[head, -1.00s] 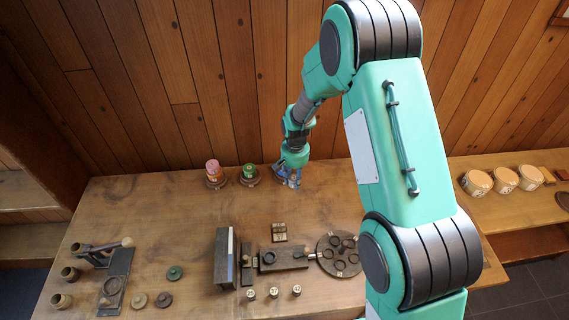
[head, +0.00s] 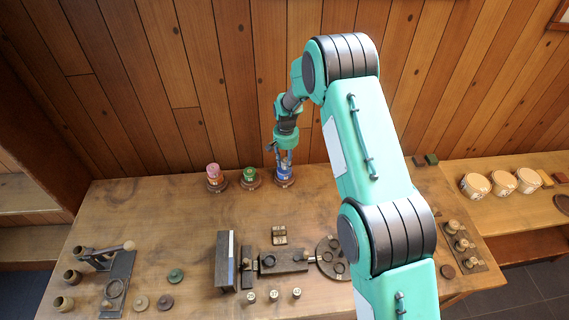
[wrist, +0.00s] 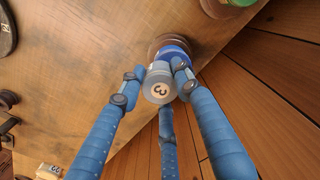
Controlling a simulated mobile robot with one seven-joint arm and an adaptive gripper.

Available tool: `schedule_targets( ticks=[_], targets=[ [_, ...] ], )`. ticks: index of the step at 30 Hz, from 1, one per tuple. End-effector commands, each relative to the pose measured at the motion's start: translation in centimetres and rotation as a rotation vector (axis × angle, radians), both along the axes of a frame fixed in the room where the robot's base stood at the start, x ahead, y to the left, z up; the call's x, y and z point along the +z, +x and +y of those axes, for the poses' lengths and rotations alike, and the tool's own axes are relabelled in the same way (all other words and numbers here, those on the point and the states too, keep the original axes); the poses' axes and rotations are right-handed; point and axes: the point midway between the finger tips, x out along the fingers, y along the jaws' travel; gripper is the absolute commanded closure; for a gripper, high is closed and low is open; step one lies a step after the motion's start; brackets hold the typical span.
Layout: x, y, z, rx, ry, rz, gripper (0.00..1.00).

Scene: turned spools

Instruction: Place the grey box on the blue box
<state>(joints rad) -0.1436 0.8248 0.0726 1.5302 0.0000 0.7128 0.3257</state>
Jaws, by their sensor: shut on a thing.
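The grey box is a small grey cylinder (wrist: 158,86) with a round pale label marked 3, seen end-on in the wrist view. My gripper (wrist: 157,84) has its blue fingers closed around it. The blue box (wrist: 175,51) is a round blue piece on a brown base, just beyond the grey one in the wrist view. In the head view, the blue box (head: 284,172) stands at the table's back edge, under my gripper (head: 284,158). The grey box lines up closely with the blue box; whether they touch I cannot tell. Fingers hide most of the grey box in the head view.
A green piece (head: 249,173) and a pink piece (head: 213,170) stand on round bases to the left of the blue box. The wooden wall (head: 180,90) is close behind. Dark fixtures and small discs lie toward the table's front. The table between is clear.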

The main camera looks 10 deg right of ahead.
Motion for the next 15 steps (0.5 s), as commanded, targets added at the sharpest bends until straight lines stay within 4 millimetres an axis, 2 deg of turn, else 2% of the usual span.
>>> schedule_targets(
  ticks=[6,15],
  targets=[
    [-0.1,2.1,0.3,0.0,0.0,0.0,0.85],
    [-0.2,2.5,0.4,0.0,0.0,0.0,0.85]
  ],
)
